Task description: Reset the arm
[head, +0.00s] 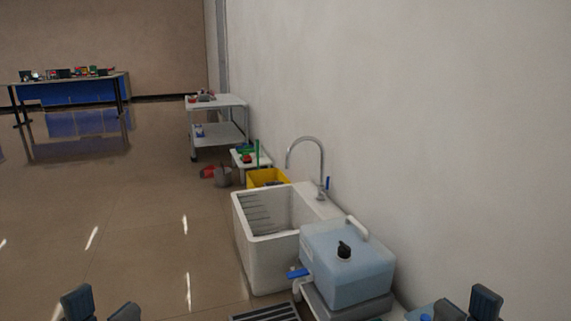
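My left gripper (101,306) shows at the bottom left edge of the head view. Its two dark grey fingertips are apart, with bare floor seen between them. My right gripper (467,306) shows at the bottom right edge. Its two fingertips are also apart, with a smaller gap and nothing seen between them. Only the finger ends of both grippers show; the rest of both arms is out of view.
A light blue water container (347,270) with a black cap stands near the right gripper. Beyond it are a white sink (268,258) with a curved tap, a yellow bin (266,177) and a white cart (219,101). A wall bounds the right. Open floor (120,220) lies left.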

